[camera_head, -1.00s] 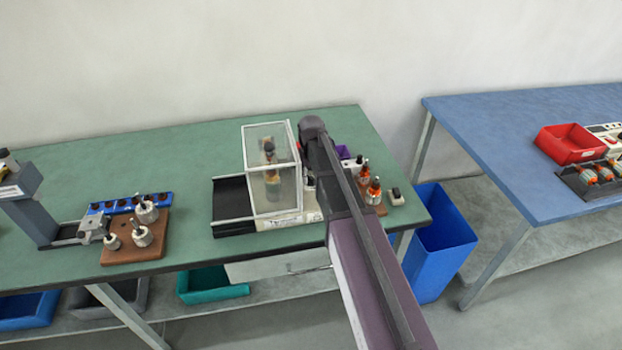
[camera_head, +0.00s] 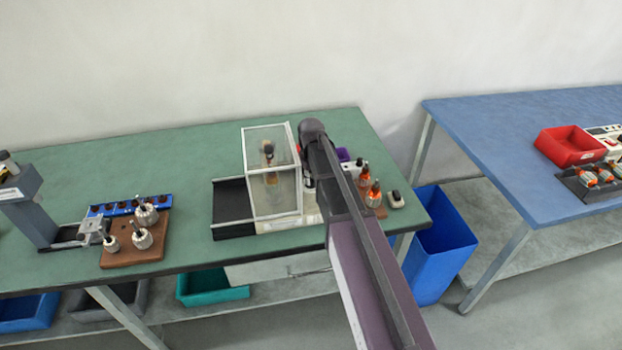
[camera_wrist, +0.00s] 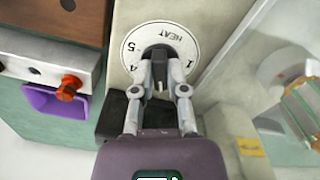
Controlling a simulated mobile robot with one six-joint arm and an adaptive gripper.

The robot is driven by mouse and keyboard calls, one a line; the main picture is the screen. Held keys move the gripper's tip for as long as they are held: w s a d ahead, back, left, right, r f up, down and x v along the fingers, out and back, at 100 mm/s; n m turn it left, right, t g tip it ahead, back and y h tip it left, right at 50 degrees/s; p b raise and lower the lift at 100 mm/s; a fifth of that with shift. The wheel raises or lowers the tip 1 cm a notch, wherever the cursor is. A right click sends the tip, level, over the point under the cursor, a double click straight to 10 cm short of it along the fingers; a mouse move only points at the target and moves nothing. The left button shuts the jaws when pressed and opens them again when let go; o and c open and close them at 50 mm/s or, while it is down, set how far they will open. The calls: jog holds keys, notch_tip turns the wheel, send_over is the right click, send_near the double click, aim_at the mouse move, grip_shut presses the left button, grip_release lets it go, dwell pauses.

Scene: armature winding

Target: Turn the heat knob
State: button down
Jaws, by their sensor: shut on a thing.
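The heat dial (camera_wrist: 183,43), a white disc marked HEAT with numbers, is at the top middle of the wrist view. In the head view my arm covers the knob, beside the clear-walled box (camera_head: 275,205) on the green bench.
The clear-walled box stands close left of my arm on the green bench (camera_head: 190,150). Orange armatures (camera_head: 373,195) on a brown block stand just right of it.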

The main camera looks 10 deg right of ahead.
jog(key=m, duration=0.6)
jog(key=shift+m, duration=0.4)
dwell(0.4)
jog(key=c, duration=0.7)
grip_release()
jog(key=shift+o, duration=0.2)
jog(key=shift+n, duration=0.4)
